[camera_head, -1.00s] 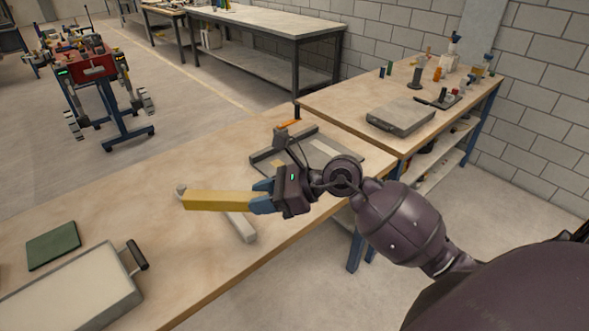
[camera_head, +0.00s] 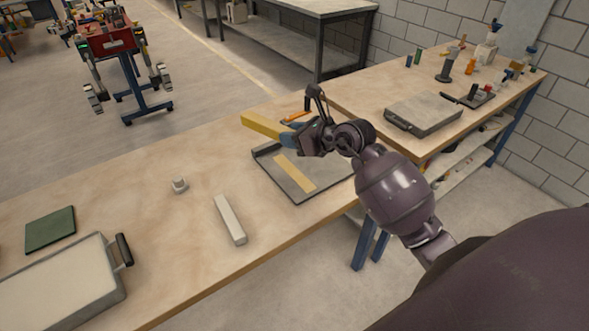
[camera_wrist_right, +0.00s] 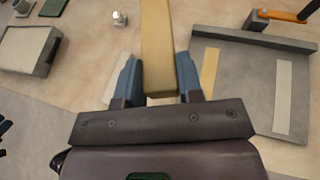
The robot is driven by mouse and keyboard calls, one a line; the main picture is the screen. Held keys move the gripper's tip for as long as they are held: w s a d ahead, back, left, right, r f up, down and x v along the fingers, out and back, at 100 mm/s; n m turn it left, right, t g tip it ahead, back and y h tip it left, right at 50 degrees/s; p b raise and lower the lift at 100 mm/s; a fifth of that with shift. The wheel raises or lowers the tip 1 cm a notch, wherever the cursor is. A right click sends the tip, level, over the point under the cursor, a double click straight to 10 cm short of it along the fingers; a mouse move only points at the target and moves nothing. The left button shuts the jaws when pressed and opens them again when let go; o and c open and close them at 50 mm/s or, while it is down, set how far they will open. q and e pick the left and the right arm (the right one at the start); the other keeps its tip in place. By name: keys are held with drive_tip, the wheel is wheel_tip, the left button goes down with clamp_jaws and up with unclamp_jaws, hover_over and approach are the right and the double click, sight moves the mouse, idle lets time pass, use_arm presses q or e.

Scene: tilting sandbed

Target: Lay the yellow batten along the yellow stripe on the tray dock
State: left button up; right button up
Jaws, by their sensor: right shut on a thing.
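The yellow batten (camera_head: 265,127) is held above the table by my right gripper (camera_head: 292,137), which is shut on its near end; the batten points up and left in the head view. In the right wrist view the batten (camera_wrist_right: 157,45) runs away between the blue fingers (camera_wrist_right: 157,88). The grey tray dock (camera_head: 268,172) lies flat on the table, just below the gripper in the head view. Its yellow stripe (camera_head: 294,172) is bare. In the wrist view the dock (camera_wrist_right: 240,75) is right of the batten, with the yellow stripe (camera_wrist_right: 209,69) and a pale stripe (camera_wrist_right: 284,96). My left gripper is not in view.
A pale batten (camera_head: 229,219) and a small knob-like piece (camera_head: 179,184) lie on the table left of the dock. A sand tray (camera_head: 60,285) with a dark handle and a green pad (camera_head: 50,229) are at left. An orange-handled tool (camera_head: 296,116) lies behind the dock.

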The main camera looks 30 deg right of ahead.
drive_tip(key=w+d+f+m+t+h, duration=0.1)
drive_tip(key=w+d+m+h, duration=0.25)
drive_tip(key=d, duration=0.35)
hover_over(307, 186)
drive_tip(key=shift+m+h, duration=0.25)
drive_tip(key=shift+h, duration=0.2)
wheel_tip(307, 186, down, 15)
drive_tip(key=shift+w+f+b, duration=0.1)
drive_tip(key=shift+f+b, duration=0.1)
drive_tip(key=shift+b, duration=0.25)
drive_tip(key=shift+f+b, duration=0.6)
drive_tip(key=shift+f, duration=1.85)
drive_tip(key=shift+f, duration=0.15)
drive_tip(key=o, duration=0.9)
drive_tip(key=shift+o, duration=0.2)
